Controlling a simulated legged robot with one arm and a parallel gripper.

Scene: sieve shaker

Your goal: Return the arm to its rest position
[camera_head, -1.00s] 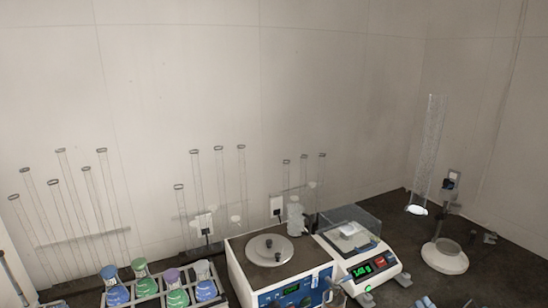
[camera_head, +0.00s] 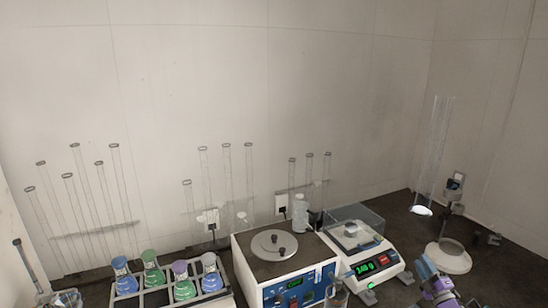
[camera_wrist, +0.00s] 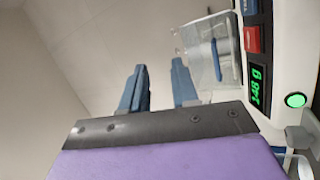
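My gripper (camera_wrist: 160,80) shows in the wrist view with its two blue fingers apart and only wall between them. It is empty. In the head view, my purple and grey arm shows at the lower right, in front of the balance and the round white-based stand. The balance (camera_head: 372,268), with a green readout and a clear draft shield, stands on the dark bench. It also shows at the right of the wrist view (camera_wrist: 284,60), beside the fingers.
A sieve shaker-like white box with a round top plate (camera_head: 274,243) stands left of the balance. A rack of several coloured flasks (camera_head: 154,299) is further left. A tall clear cylinder (camera_head: 436,150) and a white round base (camera_head: 449,257) stand at right. Tall glass tubes line the wall.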

